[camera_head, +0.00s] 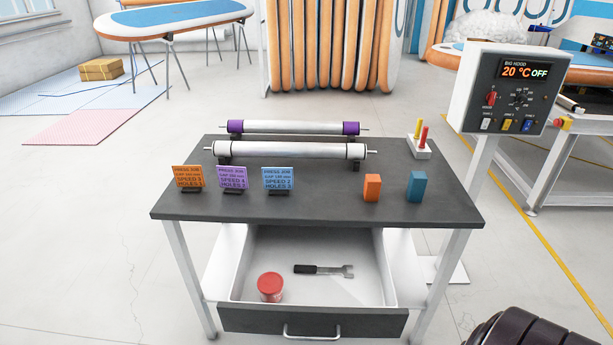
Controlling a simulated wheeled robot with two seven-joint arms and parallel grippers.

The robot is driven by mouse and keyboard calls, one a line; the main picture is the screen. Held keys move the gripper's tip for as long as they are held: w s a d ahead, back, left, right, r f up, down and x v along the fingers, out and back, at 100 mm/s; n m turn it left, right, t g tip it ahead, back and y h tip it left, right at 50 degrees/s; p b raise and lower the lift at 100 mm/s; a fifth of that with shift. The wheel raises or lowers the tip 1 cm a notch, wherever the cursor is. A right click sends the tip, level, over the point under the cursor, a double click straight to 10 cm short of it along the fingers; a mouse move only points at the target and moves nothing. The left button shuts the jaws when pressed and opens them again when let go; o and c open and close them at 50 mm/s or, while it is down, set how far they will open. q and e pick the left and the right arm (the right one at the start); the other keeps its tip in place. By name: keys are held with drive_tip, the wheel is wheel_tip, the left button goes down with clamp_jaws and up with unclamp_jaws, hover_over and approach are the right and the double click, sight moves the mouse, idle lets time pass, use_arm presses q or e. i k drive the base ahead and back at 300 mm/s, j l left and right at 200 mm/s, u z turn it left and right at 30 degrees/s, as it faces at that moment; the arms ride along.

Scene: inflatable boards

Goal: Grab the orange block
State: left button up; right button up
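The orange block (372,188) stands upright on the right half of the dark tabletop (330,207), near its front edge. A teal block (416,186) stands just to its right, with a small gap between them. Nothing touches the orange block and it is in full view. Neither of my grippers shows in the head view. A dark ribbed rounded part (512,328) at the bottom right corner may be part of my arm, but no fingers show on it.
Orange, purple and blue cards (232,178) stand at the table's left front. Two rollers (290,150) lie behind. A holder (419,149) with red and yellow pegs is at the back right. A control box (508,90) stands right.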

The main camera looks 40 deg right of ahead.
sight(373, 182)
drive_tip(key=k+l+u, duration=0.15)
drive_tip(key=l, duration=0.35)
drive_tip(key=k+l+u, duration=0.2)
drive_tip(key=l, duration=0.25)
drive_tip(key=k+l+u, duration=0.15)
drive_tip(key=l, duration=0.35)
drive_tip(key=k+l+u, duration=0.2)
drive_tip(key=l, duration=0.25)
drive_tip(key=k+l+u, duration=0.15)
drive_tip(key=l, duration=0.25)
drive_tip(key=k+l+u, duration=0.15)
drive_tip(key=k+l, duration=0.1)
drive_tip(key=l, duration=0.1)
